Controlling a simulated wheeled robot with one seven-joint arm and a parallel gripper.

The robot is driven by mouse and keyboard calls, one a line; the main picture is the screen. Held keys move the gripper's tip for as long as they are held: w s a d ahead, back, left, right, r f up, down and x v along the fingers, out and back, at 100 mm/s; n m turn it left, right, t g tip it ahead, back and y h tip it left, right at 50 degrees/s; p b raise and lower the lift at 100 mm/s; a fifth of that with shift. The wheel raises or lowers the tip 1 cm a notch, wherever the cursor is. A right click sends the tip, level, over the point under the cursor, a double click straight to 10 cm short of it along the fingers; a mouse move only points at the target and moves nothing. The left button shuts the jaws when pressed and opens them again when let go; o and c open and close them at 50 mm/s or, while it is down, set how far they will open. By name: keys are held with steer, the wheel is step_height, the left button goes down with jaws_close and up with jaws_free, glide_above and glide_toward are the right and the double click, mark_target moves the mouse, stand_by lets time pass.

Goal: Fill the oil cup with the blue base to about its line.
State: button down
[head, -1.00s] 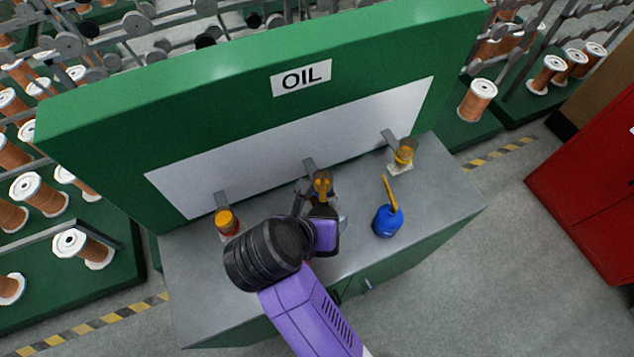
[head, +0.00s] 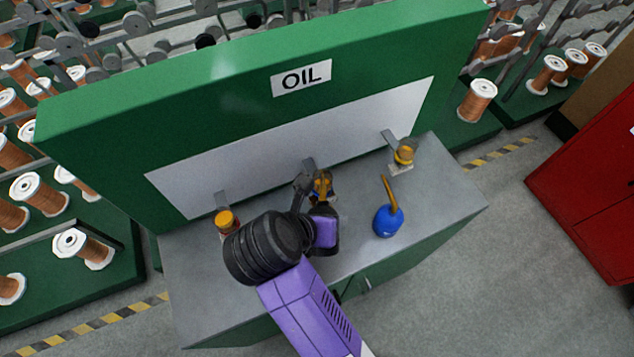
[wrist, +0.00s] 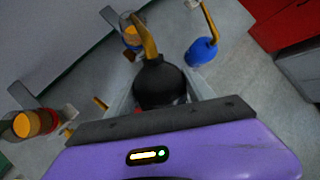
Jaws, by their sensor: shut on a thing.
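My gripper (wrist: 160,92) is shut on a black oil can (wrist: 160,84) with a curved yellow spout (wrist: 147,38). The spout points toward the middle oil cup (wrist: 131,33), which has an amber body and a bluish base. In the head view this middle cup (head: 325,190) is partly hidden behind my gripper and the can. I cannot tell whether the spout tip is over the cup's opening. The cup's line and oil level are too small to read.
A cup with a red base (head: 227,223) stands at left on the grey bench (head: 445,190), and another amber cup (head: 404,153) at right. A blue oil can (head: 388,221) stands right of my gripper. A green OIL panel (head: 225,105) rises behind.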

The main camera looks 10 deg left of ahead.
steer(key=shift+w+r+g, duration=0.1)
steer(key=shift+r+g, duration=0.2)
steer(key=shift+r, duration=0.2)
steer(key=shift+r+g, duration=0.25)
steer(key=shift+g, duration=0.05)
stand_by(0.7)
steer(key=shift+w+r, duration=0.1)
steer(key=shift+r, duration=0.1)
steer(key=shift+r, duration=0.1)
stand_by(0.8)
steer(key=shift+w+a+r+g, duration=0.15)
steer(key=shift+r+g, duration=0.1)
steer(key=shift+g, duration=0.25)
steer(key=shift+r, duration=0.1)
stand_by(4.6)
